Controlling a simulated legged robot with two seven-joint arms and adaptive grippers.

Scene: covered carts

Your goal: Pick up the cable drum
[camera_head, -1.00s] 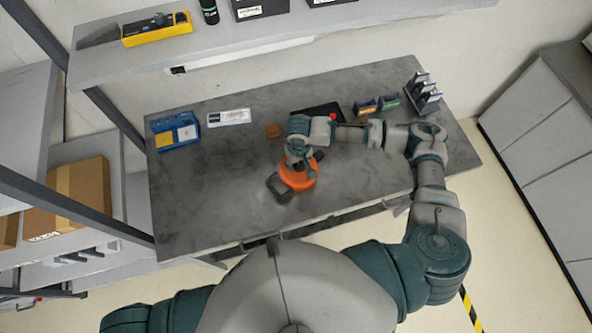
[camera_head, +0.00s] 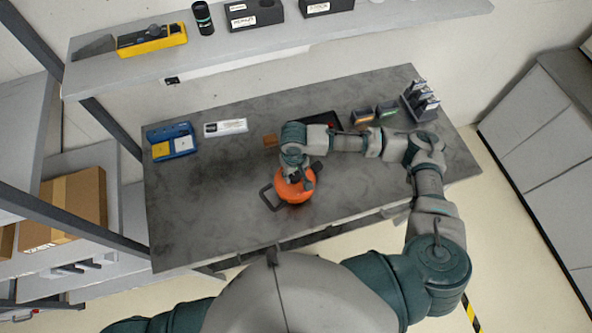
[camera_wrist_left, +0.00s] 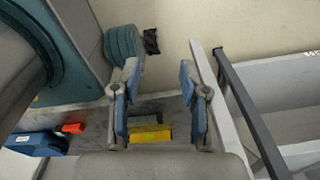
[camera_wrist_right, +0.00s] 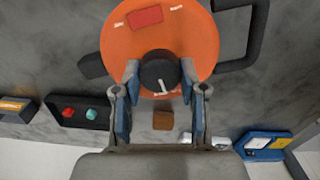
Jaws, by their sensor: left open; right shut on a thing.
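The cable drum (camera_head: 294,188) is orange with a black handle frame and stands over the grey workbench (camera_head: 215,215), near its middle. In the right wrist view the drum (camera_wrist_right: 195,45) shows its round orange face, a red label and a black centre knob (camera_wrist_right: 160,72). My right gripper (camera_wrist_right: 159,90) is shut on this knob, one finger on each side. In the head view my right gripper (camera_head: 296,168) covers the drum's top. I cannot tell whether the drum touches the bench. My left gripper (camera_wrist_left: 155,105) is open and empty, and out of the head view.
On the bench stand a blue case (camera_head: 172,142), a white box (camera_head: 226,127), a small brown block (camera_head: 270,140), a black tray (camera_head: 318,118) and small bins (camera_head: 375,115). A shelf (camera_head: 270,45) runs above the back. The bench's left front is clear.

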